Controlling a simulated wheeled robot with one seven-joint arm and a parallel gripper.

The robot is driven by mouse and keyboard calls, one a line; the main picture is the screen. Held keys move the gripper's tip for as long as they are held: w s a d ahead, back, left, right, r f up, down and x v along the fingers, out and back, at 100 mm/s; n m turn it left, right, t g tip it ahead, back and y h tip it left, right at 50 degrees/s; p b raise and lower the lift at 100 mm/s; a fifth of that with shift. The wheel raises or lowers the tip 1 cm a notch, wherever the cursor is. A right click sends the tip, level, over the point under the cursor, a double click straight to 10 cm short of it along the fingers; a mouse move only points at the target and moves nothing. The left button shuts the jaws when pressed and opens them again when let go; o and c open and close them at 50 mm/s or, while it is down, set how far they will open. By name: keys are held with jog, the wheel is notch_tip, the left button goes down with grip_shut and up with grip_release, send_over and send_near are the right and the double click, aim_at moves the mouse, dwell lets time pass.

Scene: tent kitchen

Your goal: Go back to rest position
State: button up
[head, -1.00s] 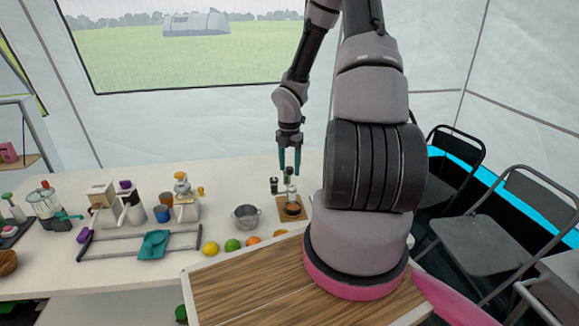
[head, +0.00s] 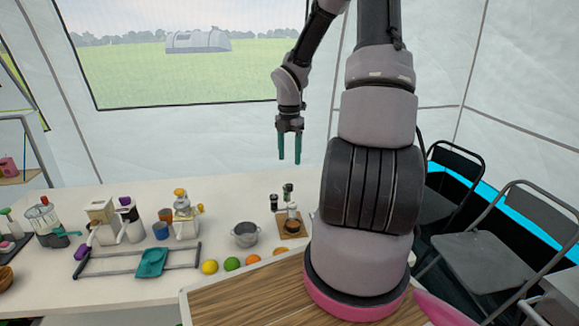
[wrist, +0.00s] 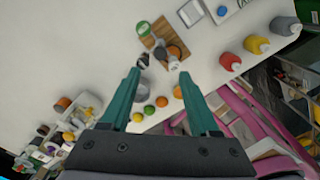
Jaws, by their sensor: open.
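My gripper (head: 289,160) hangs above the white table (head: 100,290), fingers pointing down. Its two teal fingers are apart with nothing between them. In the wrist view my gripper (wrist: 155,75) is also open and empty, well above the table. Below it, a wooden board (head: 286,233) holds a small dark-and-white container (head: 292,217). My arm covers part of the table behind it in the head view.
A metal pot (head: 244,235) and several fruits, such as a lemon (head: 209,267) and a lime (head: 232,264), lie near the front edge. Folding chairs (head: 490,255) stand at right.

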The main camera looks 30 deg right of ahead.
jog(key=shift+r, duration=0.25)
dwell(0.3)
jog(key=s+a+r+m+t, duration=0.2)
jog(key=s+a+r+m, duration=0.2)
jog(key=r+m, duration=0.5)
jog(key=s+a+r+m+t+y, duration=0.1)
jog(key=s+a+r+m, duration=0.3)
jog(key=s+r+m, duration=0.4)
jog(key=s+a+r+m+t+y, duration=0.1)
jog(key=s+a+r+m+t, duration=0.3)
jog(key=s+r+m, duration=0.3)
notch_tip(320, 180, up, 4)
jog(key=a+m, duration=0.1)
jog(key=m, duration=0.3)
